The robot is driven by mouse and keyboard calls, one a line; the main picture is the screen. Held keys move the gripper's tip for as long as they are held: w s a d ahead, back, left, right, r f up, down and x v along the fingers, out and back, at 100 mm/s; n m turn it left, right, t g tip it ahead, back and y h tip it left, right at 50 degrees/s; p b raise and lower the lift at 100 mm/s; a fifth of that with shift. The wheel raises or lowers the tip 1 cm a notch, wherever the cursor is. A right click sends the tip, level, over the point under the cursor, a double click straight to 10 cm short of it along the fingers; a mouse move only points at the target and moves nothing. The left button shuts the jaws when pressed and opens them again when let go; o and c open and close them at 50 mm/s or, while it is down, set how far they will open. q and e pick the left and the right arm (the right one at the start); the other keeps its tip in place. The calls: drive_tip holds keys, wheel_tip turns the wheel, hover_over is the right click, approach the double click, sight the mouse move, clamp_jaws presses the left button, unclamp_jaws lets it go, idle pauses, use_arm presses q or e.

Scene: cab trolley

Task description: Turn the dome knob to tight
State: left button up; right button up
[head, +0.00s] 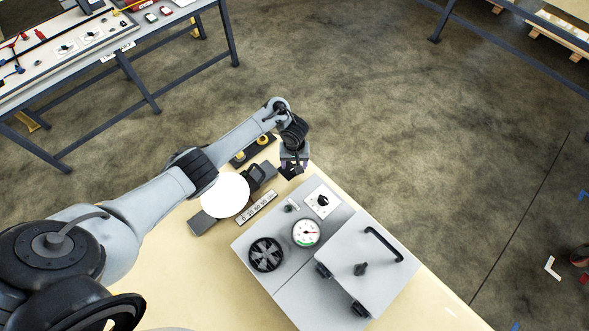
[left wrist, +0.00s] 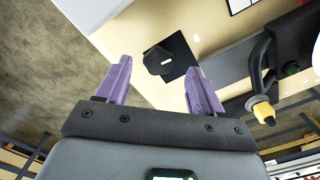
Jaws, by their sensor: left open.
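In the left wrist view a dark knob with a white mark (left wrist: 158,60) sits on a black square plate (left wrist: 180,63) on the tan tabletop. It seems to be the dome knob; which way it is set I cannot tell. In the head view the knob is mostly hidden under my left gripper (head: 295,163), and part of the black plate (head: 288,173) shows. My left gripper also shows in the left wrist view (left wrist: 159,66), its two purple fingers apart and empty. The knob appears between the fingertips and beyond them; contact is not visible. My right gripper is out of view.
A grey box (head: 285,268) with a handwheel (head: 266,254), gauge (head: 306,232), dial (head: 323,201) and handled lid (head: 365,250) stands close by. A white disc (head: 225,195) and yellow knobs (head: 263,139) are to the left. Open floor lies beyond the table edge.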

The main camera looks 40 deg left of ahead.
use_arm(q)
drive_tip(key=shift+f+b, duration=0.35)
drive_tip(key=shift+f, duration=1.3)
drive_tip(key=c, duration=1.1)
drive_tip(key=shift+o, duration=0.2)
